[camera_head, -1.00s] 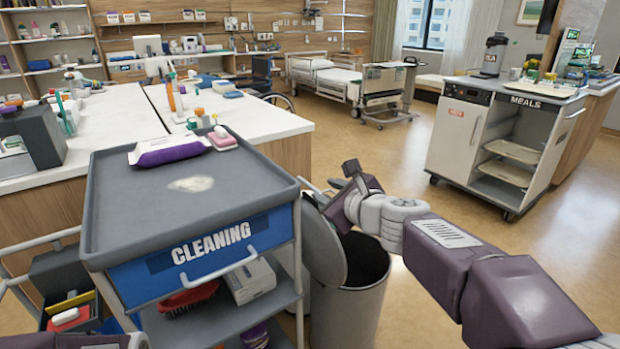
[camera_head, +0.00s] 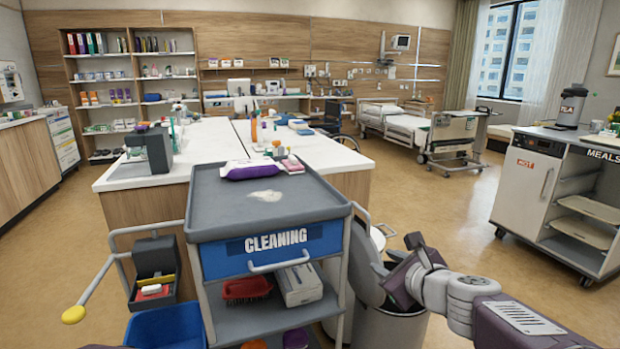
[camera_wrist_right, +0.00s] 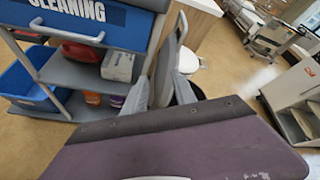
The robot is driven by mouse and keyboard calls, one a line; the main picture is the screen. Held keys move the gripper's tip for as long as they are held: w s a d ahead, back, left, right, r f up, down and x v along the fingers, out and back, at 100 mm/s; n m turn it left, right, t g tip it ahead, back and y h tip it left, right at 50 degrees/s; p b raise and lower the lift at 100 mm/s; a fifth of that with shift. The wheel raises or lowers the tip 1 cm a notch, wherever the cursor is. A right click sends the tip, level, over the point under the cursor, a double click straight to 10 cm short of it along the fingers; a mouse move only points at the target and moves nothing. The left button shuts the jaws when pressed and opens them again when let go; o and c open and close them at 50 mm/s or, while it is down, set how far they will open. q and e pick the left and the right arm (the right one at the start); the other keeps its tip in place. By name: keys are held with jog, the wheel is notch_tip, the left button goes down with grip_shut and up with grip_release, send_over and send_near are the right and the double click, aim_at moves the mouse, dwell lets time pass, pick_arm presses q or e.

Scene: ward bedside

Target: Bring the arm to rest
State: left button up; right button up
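My right gripper (camera_head: 403,251) is in front of and above the grey bin (camera_head: 388,328), to the right of the cleaning cart (camera_head: 213,216). Its two grey fingers look spread apart in the right wrist view (camera_wrist_right: 160,95), with nothing seen between them. Its purple-grey arm comes in from the lower right. My left gripper is not in view; only a small dark part shows at the bottom edge of the head view.
The bin's grey lid (camera_head: 366,263) stands raised beside the cart. A purple-and-white pack (camera_head: 250,170) lies on the cart top. A blue tub (camera_head: 165,328) is at the cart's lower left. The meals trolley (camera_head: 527,185) stands at right, with open floor between.

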jog(key=s+a+f+n+g, duration=0.25)
jog(key=s+f+n, duration=0.3)
jog(key=f, duration=0.35)
jog(key=s+a+f+n+g, duration=0.1)
jog(key=s+f+n+g, duration=0.4)
jog(key=f, duration=0.4)
jog(key=s+d+f+n+g+h, duration=0.4)
jog(key=s+f+n, duration=0.65)
jog(key=n, duration=0.65)
notch_tip(320, 180, up, 36)
jog(key=s+d+y+p, duration=0.1)
jog(key=p, duration=3.2)
jog(key=shift+f+p, duration=0.2)
jog(key=shift+p, duration=0.1)
jog(key=shift+f+m, duration=0.1)
jog(key=shift+m, duration=0.15)
